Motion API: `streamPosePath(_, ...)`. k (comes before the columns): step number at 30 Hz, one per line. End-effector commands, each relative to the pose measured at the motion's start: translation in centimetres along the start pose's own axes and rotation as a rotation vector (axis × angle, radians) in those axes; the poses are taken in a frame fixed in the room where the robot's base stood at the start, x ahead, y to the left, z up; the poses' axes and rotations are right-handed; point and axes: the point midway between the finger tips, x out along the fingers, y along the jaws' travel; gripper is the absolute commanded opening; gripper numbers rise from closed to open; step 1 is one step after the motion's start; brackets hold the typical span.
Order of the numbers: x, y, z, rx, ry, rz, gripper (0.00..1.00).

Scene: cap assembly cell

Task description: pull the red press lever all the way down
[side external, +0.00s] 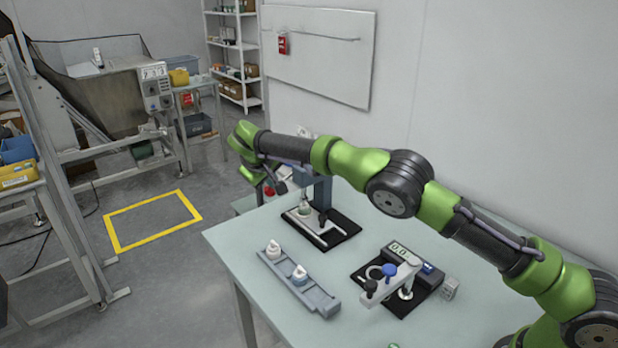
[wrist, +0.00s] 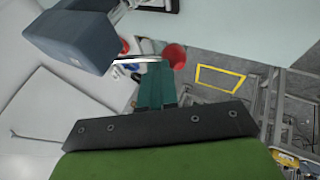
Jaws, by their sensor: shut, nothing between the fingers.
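The press (side external: 322,192) stands at the far edge of the table, its blue-grey head large at upper left in the wrist view (wrist: 75,38). Its lever shows in the wrist view as a bright metal rod (wrist: 138,60) ending in a red knob (wrist: 174,56). The knob (side external: 269,190) also shows in the side view, low beside my gripper (side external: 281,187). My gripper's teal fingers (wrist: 156,70) are together and empty, with their tips at the rod just beside the knob. I cannot tell whether they touch it. My wrist partly hides the press in the side view.
A grey rail (side external: 318,299) with white-topped pieces lies on the table (side external: 240,240) in front of the press. A device with a display and a blue knob (side external: 389,270) stands to the right on a black mat. The table's left edge is near the press.

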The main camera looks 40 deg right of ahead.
Motion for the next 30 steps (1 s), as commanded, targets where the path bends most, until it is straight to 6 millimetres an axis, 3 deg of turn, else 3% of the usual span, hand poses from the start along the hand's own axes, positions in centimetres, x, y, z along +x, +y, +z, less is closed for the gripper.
streamPosePath(2,-0.1,0.6,0.3,0.003,-0.015,0.003,0.00)
streamPosePath(7,-3.0,2.7,-0.5,0.005,-0.003,0.001,0.00)
streamPosePath(12,-7.4,2.5,-0.6,0.001,0.002,-0.002,0.00)
streamPosePath(18,-11.1,2.7,-0.6,0.002,0.003,0.000,0.00)
streamPosePath(24,-12.8,2.8,-0.6,0.002,0.001,0.000,0.00)
streamPosePath(30,-13.0,2.8,-0.6,0.002,0.001,0.000,0.00)
